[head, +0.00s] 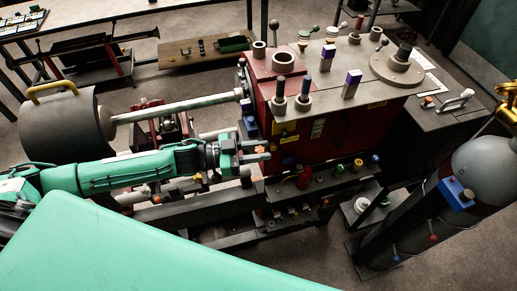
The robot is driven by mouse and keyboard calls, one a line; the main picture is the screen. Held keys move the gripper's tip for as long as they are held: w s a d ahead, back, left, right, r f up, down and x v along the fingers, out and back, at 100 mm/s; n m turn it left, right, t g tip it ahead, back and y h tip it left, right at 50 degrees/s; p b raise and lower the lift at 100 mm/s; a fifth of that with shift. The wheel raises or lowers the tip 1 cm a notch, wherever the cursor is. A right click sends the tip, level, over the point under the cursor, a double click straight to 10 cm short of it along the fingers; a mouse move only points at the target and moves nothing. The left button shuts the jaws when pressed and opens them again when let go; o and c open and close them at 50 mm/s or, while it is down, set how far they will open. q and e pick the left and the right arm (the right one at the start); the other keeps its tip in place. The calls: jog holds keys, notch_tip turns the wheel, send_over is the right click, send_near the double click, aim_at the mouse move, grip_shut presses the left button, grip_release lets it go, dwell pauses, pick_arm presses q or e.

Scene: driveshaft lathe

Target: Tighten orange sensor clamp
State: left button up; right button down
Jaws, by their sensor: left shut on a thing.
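My left arm comes in from the left, and its green gripper (256,152) is at the front left of the red lathe housing (320,125). Its jaws are shut on a small orange part, which I take to be the orange sensor clamp (262,149). Only a little of this part shows between and beyond the fingertips; the rest is hidden by the gripper. I cannot tell how tightly the clamp sits. My right gripper is not in view.
A pale driveshaft (175,107) runs from a dark drum with a yellow handle (67,125) to the housing. Levers and knobs crowd the housing top. A grey gas cylinder (480,165) stands at right. Dark rails (200,208) lie below the gripper.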

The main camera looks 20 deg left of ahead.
pick_arm(q)
jog(key=shift+m+g+h, duration=0.5)
jog(key=shift+m+g, duration=0.3)
jog(key=shift+g, duration=0.3)
jog(key=o, duration=1)
jog(key=shift+w+d, duration=0.1)
jog(key=shift+c, duration=0.2)
jog(key=b+v, duration=0.4)
jog(key=v, duration=0.8)
jog(key=shift+b, duration=0.35)
